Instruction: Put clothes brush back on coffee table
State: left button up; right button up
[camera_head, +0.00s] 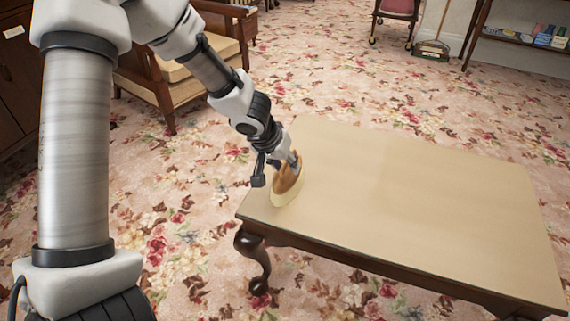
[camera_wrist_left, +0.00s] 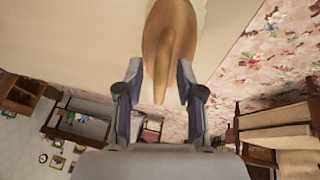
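The clothes brush (camera_head: 287,178) has a brown wooden back and a pale lower part. It is at the left end of the coffee table (camera_head: 400,205), low at the top, and seems to touch it. My left gripper (camera_head: 285,163) reaches down to the brush from above. The fingers hide part of the brush. My right gripper is in neither view.
The rest of the tabletop is bare. An armchair (camera_head: 165,85) with tan cushions stands behind on the left. A shelf (camera_head: 525,40) with small boxes and a dustpan (camera_head: 432,49) are at the back right. Flowered carpet surrounds the table.

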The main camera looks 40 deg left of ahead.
pick_arm(q)
jog(key=shift+r, duration=0.1)
jog(key=shift+r+p, duration=0.4)
jog(key=shift+p, duration=0.05)
jog(key=d+p+v, duration=0.1)
jog(key=p+v, duration=0.3)
jog(key=v, duration=0.7)
jog(key=s+d+f+g+h, duration=0.1)
jog(key=s+d+f, duration=0.2)
jog(key=f, duration=0.3)
jog(key=s+d+f+m+g, duration=0.1)
jog(key=s+d+f+g, duration=0.1)
jog(key=s+d+f, duration=0.3)
jog(key=s+d+f+g+h, duration=0.1)
jog(key=s+f, duration=0.1)
jog(key=f, duration=0.6)
jog(key=s+f+m+g+y, duration=0.1)
jog(key=s+f+y, duration=0.2)
jog(key=s+f, duration=0.9)
jog(key=shift+a+m, duration=0.4)
jog(key=shift+a, duration=0.05)
jog(key=shift+s, duration=0.15)
